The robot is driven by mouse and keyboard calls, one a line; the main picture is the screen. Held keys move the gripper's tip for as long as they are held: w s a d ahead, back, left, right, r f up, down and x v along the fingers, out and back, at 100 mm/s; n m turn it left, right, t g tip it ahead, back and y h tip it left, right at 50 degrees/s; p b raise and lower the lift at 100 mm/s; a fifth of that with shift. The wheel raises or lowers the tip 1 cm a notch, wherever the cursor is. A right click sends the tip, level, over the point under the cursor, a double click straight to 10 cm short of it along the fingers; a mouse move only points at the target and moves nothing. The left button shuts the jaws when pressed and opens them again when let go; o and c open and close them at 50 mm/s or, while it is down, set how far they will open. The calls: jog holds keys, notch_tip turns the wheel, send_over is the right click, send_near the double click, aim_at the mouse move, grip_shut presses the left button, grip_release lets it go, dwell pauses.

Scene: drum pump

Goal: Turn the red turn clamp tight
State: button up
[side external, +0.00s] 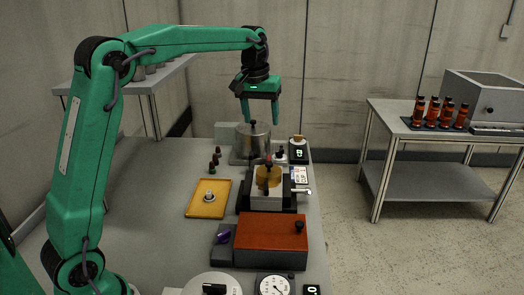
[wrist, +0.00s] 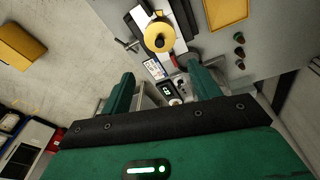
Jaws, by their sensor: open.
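A small red part (wrist: 174,62), which looks like the red turn clamp, shows in the wrist view beside the yellow round part (wrist: 155,32) with a dark knob. In the side view, a dark red piece (side external: 268,160) shows at the top of the yellow round part (side external: 268,178), on a pale block; its exact shape and angle are too small to tell. My gripper (side external: 261,118) is open and empty, pointing down above the metal pot (side external: 253,145), behind and above the clamp. In the wrist view my gripper (wrist: 162,75) has its fingers wide apart, short of the clamp.
A yellow tray (side external: 193,212) with a small metal part lies left of the block. An orange-red box (side external: 270,242) stands in front. Small dark knobs (side external: 214,160) stand at left, and a display (side external: 299,155) at right. A side table (side external: 385,115) with several bottles is farther right.

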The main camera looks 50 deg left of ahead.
jog(key=s+d+r+m+t, duration=0.1)
jog(key=s+d+r+m, duration=0.1)
jog(key=s, duration=0.7)
jog(key=shift+s+d+r, duration=0.25)
jog(key=shift+d+r, duration=0.2)
jog(key=shift+d, duration=0.55)
jog(key=shift+s, duration=0.1)
jog(key=s+d+f+m+t, duration=0.1)
jog(key=s+d+f+m, duration=0.1)
jog(key=s, duration=0.7)
jog(key=s+d+f+m+t, duration=0.1)
jog(key=s+f, duration=0.4)
jog(key=s, duration=0.5)
jog(key=shift+d+m+t, duration=0.4)
jog(key=shift+d+m, duration=0.1)
jog(key=shift+d, duration=0.35)
jog(key=shift+s+f, duration=0.1)
jog(key=shift+c, duration=0.2)
